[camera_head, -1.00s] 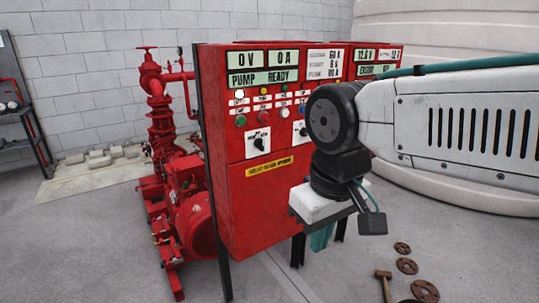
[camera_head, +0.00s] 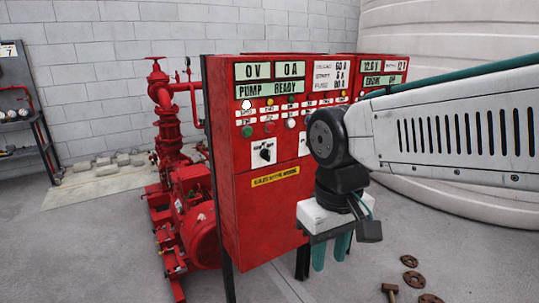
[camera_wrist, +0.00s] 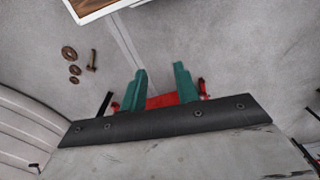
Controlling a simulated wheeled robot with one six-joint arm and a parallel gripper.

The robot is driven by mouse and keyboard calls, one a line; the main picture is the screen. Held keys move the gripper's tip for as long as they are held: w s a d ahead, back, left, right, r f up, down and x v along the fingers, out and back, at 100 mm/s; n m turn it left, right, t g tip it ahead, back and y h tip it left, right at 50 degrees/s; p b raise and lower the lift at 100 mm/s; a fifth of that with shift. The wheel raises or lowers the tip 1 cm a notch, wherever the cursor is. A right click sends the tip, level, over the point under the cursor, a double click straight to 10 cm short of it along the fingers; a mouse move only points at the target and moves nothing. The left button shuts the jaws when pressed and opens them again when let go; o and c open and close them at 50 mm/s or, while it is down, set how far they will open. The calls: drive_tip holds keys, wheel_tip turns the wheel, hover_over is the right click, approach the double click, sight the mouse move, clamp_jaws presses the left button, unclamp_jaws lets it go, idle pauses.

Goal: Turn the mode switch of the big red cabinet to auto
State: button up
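The big red cabinet (camera_head: 260,215) stands in the middle of the head view, its front facing me. On its left half, a white plate carries a black mode switch knob (camera_head: 265,154), below display panels and rows of buttons. I cannot tell which label the knob points at. A second white switch plate (camera_head: 303,147) is mostly hidden behind my arm. My gripper (camera_head: 331,252) hangs fingers down in front of the cabinet's lower right, below and right of the knob, apart from it. In the wrist view my gripper (camera_wrist: 160,72) has two teal fingers spread with nothing between them.
A red pump (camera_head: 200,230) stands left of the cabinet. A large pale tank (camera_head: 450,60) is behind my arm at right. Rusty flanges (camera_head: 414,279) and a bolt-like part (camera_head: 389,291) lie on the floor. A shelf (camera_head: 20,125) stands far left.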

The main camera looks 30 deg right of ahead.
drive_tip(key=w+d+f+m+t+h, duration=0.1)
drive_tip(key=w+d+f, duration=0.3)
drive_tip(key=w, duration=0.2)
drive_tip(key=w+d+f+t+h, duration=0.1)
drive_tip(key=w+d+f, duration=0.3)
drive_tip(key=w+d, duration=0.15)
drive_tip(key=n+t+y, duration=0.2)
drive_tip(key=t+y, duration=0.1)
drive_tip(key=t, duration=1.3)
approach(269, 152)
drive_tip(key=w, duration=0.9)
drive_tip(key=shift+w+a+r, duration=0.15)
drive_tip(key=c, duration=0.6)
